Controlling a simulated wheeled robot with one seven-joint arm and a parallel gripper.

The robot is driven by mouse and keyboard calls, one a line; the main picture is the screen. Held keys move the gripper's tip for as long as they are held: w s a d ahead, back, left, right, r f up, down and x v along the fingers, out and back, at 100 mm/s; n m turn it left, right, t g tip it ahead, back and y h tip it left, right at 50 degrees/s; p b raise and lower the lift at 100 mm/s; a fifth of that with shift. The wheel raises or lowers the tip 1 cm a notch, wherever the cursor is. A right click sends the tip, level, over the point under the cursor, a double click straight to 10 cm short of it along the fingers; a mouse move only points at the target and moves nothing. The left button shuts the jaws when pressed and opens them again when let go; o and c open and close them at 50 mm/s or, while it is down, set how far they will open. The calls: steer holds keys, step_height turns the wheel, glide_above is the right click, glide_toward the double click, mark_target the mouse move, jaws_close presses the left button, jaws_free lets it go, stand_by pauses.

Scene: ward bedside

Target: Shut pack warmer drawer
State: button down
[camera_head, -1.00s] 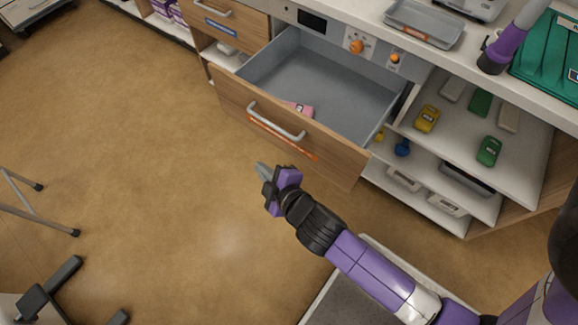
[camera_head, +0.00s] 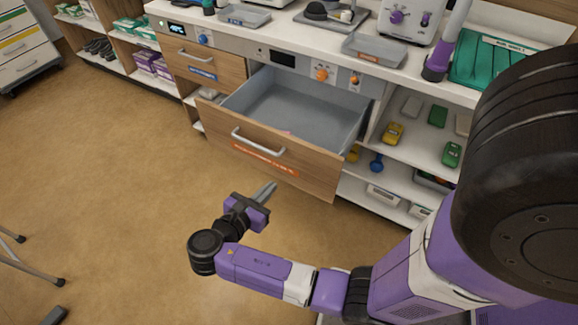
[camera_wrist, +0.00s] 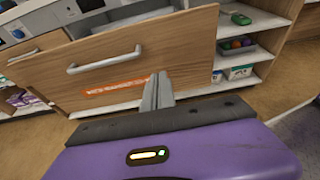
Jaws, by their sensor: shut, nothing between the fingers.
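The pack warmer drawer (camera_head: 285,152) is pulled out from the counter. It has a wooden front, a silver bar handle (camera_head: 258,142), an orange label strip (camera_head: 265,159) and a grey inside. A sliver of something pink shows just behind its front. My gripper (camera_head: 268,190) is shut and empty, in front of the drawer and below its label in the head view. In the wrist view the shut fingers (camera_wrist: 158,90) point at the drawer front (camera_wrist: 150,60), right of the label. I cannot tell how wide the gap is; no contact is clear.
A closed drawer (camera_head: 203,62) with a blue label is left of the open one. Open shelves (camera_head: 405,165) with small coloured items are to its right. Trays and devices stand on the counter (camera_head: 300,38). Metal stand legs (camera_head: 25,265) are at lower left; the floor between is clear.

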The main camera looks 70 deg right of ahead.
glide_toward(297, 159)
steer(key=x, duration=0.5)
steer(key=shift+d+f, duration=0.1)
steer(key=shift+f, duration=0.15)
steer(key=shift+s+d, duration=0.15)
steer(key=shift+d, duration=0.45)
steer(key=s+d+b, duration=0.1)
steer(key=s+d, duration=0.2)
steer(key=d, duration=1.2)
steer(key=s+d+b, duration=0.1)
steer(key=s+d, duration=0.3)
steer(key=d, duration=1.1)
steer(key=shift+s+r, duration=0.2)
